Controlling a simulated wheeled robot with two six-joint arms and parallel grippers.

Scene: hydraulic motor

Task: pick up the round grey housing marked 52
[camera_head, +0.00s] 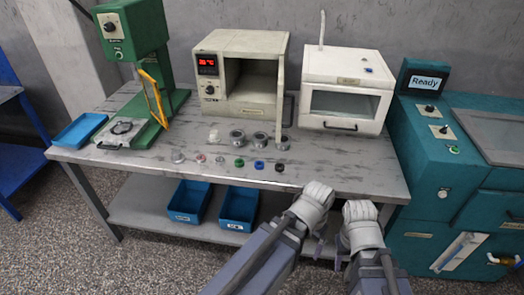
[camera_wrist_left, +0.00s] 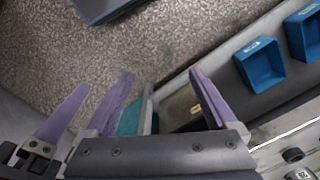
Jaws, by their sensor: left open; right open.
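Several round grey housings stand in a row on the workbench (camera_head: 120,158) in the head view: a left one (camera_head: 237,138), a middle one (camera_head: 259,140) and a right one (camera_head: 282,144). Their markings are too small to read there, so I cannot tell which is 52. My left gripper (camera_head: 319,240) is in front of the bench's front edge, away from the housings. In the left wrist view its purple fingers (camera_wrist_left: 160,74) are apart with nothing between them. My right gripper (camera_head: 343,242) is beside it, also open and off the bench.
Small rings and parts, including a green one (camera_head: 239,162) and a blue one (camera_head: 259,165), lie in front of the housings. An oven (camera_head: 240,45), white box (camera_head: 345,70) and green press (camera_head: 135,45) stand behind. Blue bins (camera_head: 238,205) sit on the lower shelf.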

